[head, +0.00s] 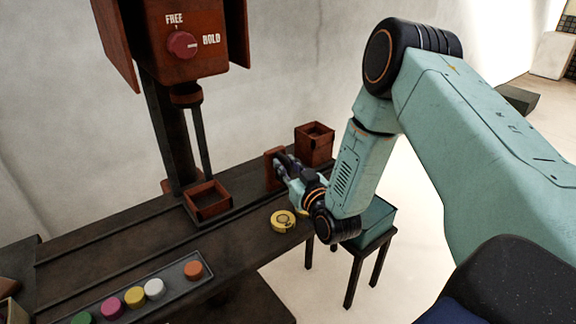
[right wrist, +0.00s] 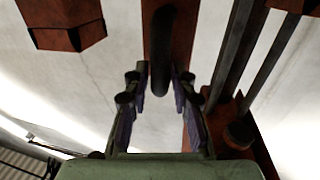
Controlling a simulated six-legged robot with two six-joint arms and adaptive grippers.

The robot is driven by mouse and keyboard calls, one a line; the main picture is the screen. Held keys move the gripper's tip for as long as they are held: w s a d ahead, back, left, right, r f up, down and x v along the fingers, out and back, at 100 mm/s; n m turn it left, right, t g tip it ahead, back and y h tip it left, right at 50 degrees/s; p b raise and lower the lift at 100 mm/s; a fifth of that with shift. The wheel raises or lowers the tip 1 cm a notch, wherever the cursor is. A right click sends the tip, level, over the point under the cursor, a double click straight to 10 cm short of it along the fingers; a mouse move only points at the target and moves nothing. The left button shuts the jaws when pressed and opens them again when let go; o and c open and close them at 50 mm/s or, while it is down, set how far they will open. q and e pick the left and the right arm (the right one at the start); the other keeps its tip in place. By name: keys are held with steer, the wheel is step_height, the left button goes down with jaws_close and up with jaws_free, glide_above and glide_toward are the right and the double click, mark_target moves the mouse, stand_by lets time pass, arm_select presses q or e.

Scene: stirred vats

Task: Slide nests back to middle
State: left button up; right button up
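One nest, a square open reddish-brown box (head: 207,200), sits on the dark railed bench (head: 130,236) below the press head. Another reddish-brown box (head: 315,143) stands farther right, behind my right gripper. My right gripper (head: 284,168) is at an upright reddish-brown plate (head: 270,170) at the bench's right part. In the right wrist view a dark rounded handle (right wrist: 161,50) lies between the fingertips of my right gripper (right wrist: 162,85), in front of the plate. The gaps beside the handle are too small to tell whether the fingers touch it. My left gripper is out of view.
A red knob (head: 181,45) on the press housing has FREE and HOLD labels. A tray (head: 125,300) with several coloured pucks lies at the front. A yellow round piece (head: 284,220) lies at the bench edge. A stool with a teal bin (head: 378,222) stands to the right.

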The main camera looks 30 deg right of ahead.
steer(key=shift+r, duration=0.15)
jaws_close()
steer(key=shift+d, duration=0.15)
steer(key=shift+w+r, duration=0.1)
steer(key=shift+r, duration=0.05)
steer(key=shift+a, duration=0.2)
